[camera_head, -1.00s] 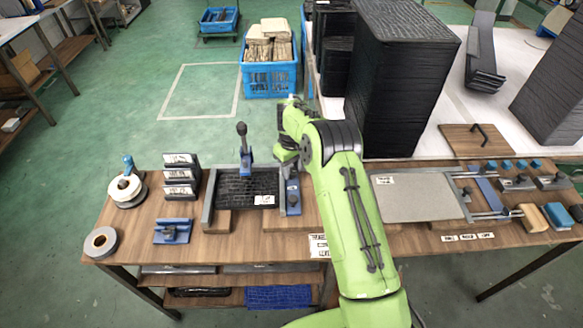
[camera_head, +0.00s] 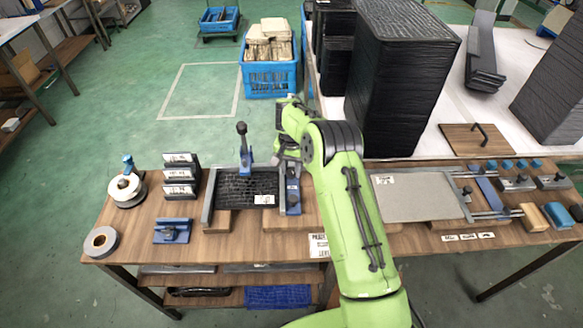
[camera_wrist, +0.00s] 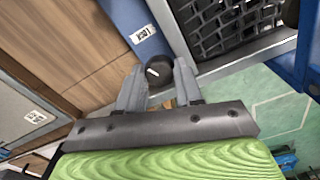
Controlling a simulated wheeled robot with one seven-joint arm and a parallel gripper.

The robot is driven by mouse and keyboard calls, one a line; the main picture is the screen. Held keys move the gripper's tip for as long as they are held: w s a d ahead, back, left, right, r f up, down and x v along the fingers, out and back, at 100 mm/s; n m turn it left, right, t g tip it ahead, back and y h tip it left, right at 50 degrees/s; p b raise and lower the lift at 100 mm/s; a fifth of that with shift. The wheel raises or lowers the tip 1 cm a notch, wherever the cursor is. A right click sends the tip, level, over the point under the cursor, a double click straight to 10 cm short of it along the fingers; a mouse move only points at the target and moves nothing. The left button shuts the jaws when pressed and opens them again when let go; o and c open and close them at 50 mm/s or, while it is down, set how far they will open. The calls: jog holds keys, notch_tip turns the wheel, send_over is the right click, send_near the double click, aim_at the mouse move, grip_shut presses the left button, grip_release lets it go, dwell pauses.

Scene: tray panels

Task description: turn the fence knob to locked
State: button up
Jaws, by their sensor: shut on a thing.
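The fence knob (camera_wrist: 158,71) is a round black knob with a short white mark, which runs at a slant in the wrist view. It sits on the blue fence bar (camera_wrist: 125,18), beside a small white label (camera_wrist: 142,35) whose lettering I cannot read surely. My gripper (camera_wrist: 157,80) is shut on the knob, one grey finger on each side. In the head view the blue fence (camera_head: 293,198) stands at the right end of the black ribbed tray panel (camera_head: 235,187). My gripper (camera_head: 290,163) is over its far end, and the knob under it is hidden there.
A blue upright clamp with a black handle (camera_head: 243,140) stands at the panel's back edge, left of my gripper. A grey plate (camera_head: 415,195) lies to the right of my arm. Tall black stacks (camera_head: 400,80) stand behind on a white table.

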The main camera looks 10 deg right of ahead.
aim_at(291, 171)
jog(key=m, duration=0.5)
dwell(0.6)
jog(key=o, duration=1)
jog(key=shift+o, duration=0.2)
notch_tip(291, 171, up, 16)
jog(key=p, duration=0.3)
jog(key=shift+f, duration=0.1)
